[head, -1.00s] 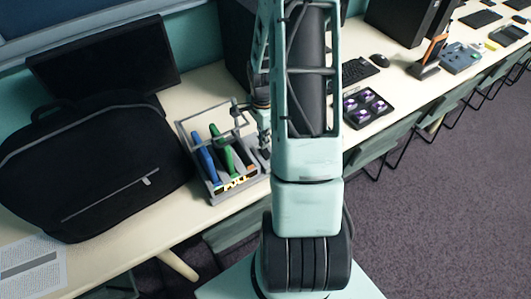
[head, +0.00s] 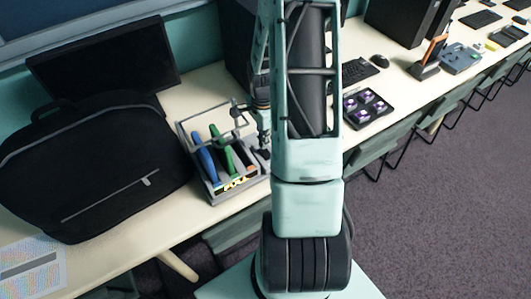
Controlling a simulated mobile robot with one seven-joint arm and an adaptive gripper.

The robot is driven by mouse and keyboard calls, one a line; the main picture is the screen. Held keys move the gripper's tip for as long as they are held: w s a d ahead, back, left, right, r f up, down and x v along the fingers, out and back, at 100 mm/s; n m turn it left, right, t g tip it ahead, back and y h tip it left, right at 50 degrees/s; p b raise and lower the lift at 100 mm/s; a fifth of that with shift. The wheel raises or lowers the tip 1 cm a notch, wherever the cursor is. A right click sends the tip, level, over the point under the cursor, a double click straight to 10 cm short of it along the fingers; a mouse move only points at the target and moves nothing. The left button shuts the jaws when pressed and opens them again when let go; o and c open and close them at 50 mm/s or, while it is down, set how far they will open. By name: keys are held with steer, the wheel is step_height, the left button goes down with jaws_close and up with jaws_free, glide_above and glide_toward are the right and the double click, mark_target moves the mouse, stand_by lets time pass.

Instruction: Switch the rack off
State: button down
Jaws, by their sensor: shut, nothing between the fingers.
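The rack (head: 217,196) is a grey frame on the cream table, just right of the black bag. It holds a blue-handled tool (head: 205,165) and a green-handled tool (head: 222,155). Its front edge has small yellow and orange marks. A switch and its position are too small to make out. My gripper (head: 264,152) is shut and empty, pointing down at the right end of the rack. My arm partly hides it, and I cannot tell whether it touches the rack.
A large black bag (head: 95,165) stands close on the rack's left, before a dark monitor (head: 105,65). A black tray with purple-topped items (head: 367,108) lies right of my arm. A chair (head: 245,232) is tucked under the table's front edge.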

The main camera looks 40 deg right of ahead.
mark_target(264, 150)
steer(key=shift+f+b, duration=1)
steer(key=shift+f, duration=0.15)
stand_by(0.4)
steer(key=shift+r, duration=0.1)
steer(key=shift+r+p, duration=2.2)
steer(key=shift+r, duration=1.3)
